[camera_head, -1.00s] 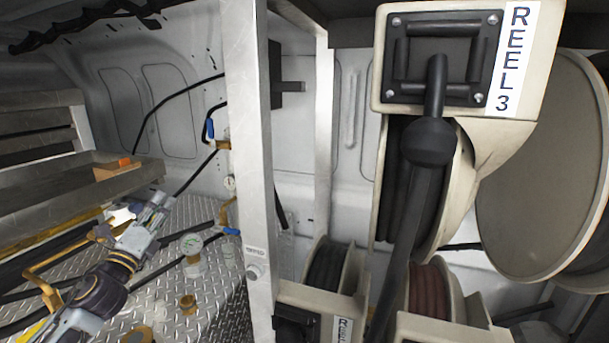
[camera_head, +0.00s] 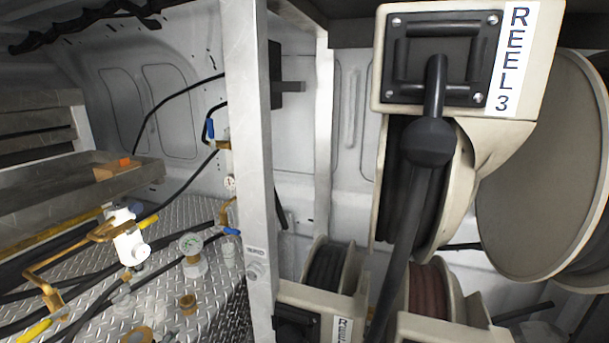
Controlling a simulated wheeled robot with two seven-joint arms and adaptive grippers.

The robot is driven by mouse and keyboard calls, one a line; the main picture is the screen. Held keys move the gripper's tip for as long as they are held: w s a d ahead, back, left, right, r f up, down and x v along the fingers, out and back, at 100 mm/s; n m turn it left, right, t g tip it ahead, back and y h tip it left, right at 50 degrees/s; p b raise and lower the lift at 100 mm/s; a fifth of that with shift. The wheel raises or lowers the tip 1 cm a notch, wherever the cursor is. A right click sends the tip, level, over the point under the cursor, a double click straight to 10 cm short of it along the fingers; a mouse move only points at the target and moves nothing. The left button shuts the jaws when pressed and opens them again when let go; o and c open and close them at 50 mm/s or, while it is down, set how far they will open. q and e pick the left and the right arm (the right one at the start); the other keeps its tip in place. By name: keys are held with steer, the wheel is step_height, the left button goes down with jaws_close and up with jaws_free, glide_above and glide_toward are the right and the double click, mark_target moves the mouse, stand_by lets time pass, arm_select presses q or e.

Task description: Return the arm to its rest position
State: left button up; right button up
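Neither of my grippers nor any part of my arms shows in the head view now. The lower left, over the diamond-plate deck (camera_head: 205,300), is open to view. A white fitting (camera_head: 130,245) with a dark top and a round face stands there beside brass pipework (camera_head: 85,245). A yellow-handled piece (camera_head: 148,222) is next to it.
A metal shelf (camera_head: 60,195) is at left.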

arm_select(q)
steer(key=s+d+f+n+g+h, duration=0.25)
steer(key=s+d+f, duration=0.2)
steer(key=s, duration=0.35)
steer(key=s+d+f+n+g+h, duration=0.1)
steer(key=s+d+f+n+g, duration=0.3)
steer(key=s, duration=0.4)
step_height(320, 180, down, 33)
steer(key=s+m+g, duration=0.2)
steer(key=s, duration=0.1)
steer(key=s+a+f, duration=0.2)
steer(key=s+f, duration=0.7)
steer(key=s, duration=0.1)
steer(key=s+a+f, duration=0.3)
steer(key=s+f, duration=0.7)
steer(key=s, duration=0.1)
steer(key=shift+s+y, duration=0.15)
steer(key=shift+y, duration=0.2)
